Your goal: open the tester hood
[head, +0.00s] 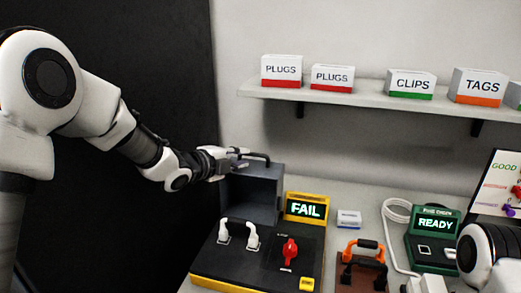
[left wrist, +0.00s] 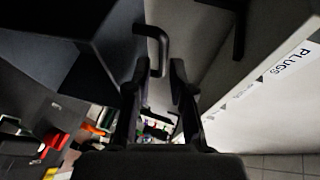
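The tester (head: 215,263) is a dark box with a yellow-framed display (head: 306,208) reading FAIL. Its dark grey hood (head: 252,193) stands raised at the back left of the base, with the inside exposed. The hood's black handle (head: 256,156) is at its top edge; in the left wrist view the handle (left wrist: 163,45) shows just ahead of the fingers. My left gripper (head: 236,158) is at the handle's left side. In the left wrist view its fingers (left wrist: 159,72) are apart, with the handle's near end seen between them; contact is unclear. My right gripper is out of view.
A green READY device (head: 433,228), white cable (head: 390,235) and orange-handled tool (head: 362,250) lie right. A shelf (head: 350,93) with labelled boxes hangs above.

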